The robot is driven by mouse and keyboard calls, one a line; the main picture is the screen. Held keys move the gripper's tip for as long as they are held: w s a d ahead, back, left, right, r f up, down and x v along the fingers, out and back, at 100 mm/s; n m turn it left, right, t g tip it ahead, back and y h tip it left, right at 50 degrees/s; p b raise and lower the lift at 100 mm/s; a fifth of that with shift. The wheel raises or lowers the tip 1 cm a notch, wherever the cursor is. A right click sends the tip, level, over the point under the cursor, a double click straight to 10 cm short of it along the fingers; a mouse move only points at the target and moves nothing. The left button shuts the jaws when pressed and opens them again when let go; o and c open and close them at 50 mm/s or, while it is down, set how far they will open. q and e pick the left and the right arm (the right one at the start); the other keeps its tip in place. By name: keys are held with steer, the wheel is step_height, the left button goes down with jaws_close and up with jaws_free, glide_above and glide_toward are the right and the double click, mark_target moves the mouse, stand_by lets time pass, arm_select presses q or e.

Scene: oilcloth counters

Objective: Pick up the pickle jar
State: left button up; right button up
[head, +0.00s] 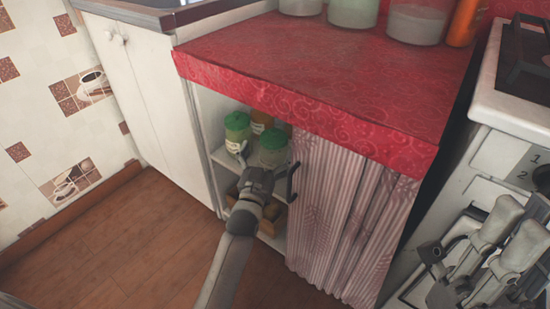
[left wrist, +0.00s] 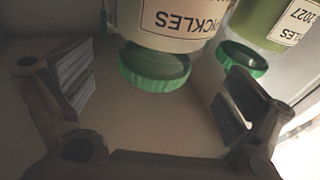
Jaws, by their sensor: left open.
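The pickle jar (head: 273,147) has a green lid and stands in the open cupboard, on the shelf under the red cloth. In the left wrist view, which is upside down, the jar (left wrist: 160,25) shows a white label reading PICKLES, with its green lid (left wrist: 153,68) below. My left gripper (head: 268,170) is open at the shelf, in front of this jar. Its fingers (left wrist: 155,105) are spread wide on either side of the lid in the wrist view, with no visible contact. My right gripper (head: 436,273) seems to show at the lower right, its jaws unclear.
A second green-lidded jar (head: 237,128) stands close on the left; its label shows 2027 in the wrist view (left wrist: 268,22). An amber jar (head: 261,121) is behind. A pleated curtain (head: 340,220) bounds the opening's right, a white cabinet (head: 150,110) its left.

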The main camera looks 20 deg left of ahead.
mark_target(274, 137)
arm_select(q)
steer(key=w+b, duration=0.2)
steer(key=w, duration=0.1)
steer(key=shift+w+d, duration=0.2)
steer(key=shift+w, duration=0.05)
steer(key=shift+w+r, duration=0.25)
steer(key=shift+w, duration=0.35)
steer(key=c, duration=1.9)
steer(key=shift+r, duration=0.2)
steer(key=shift+c, duration=0.9)
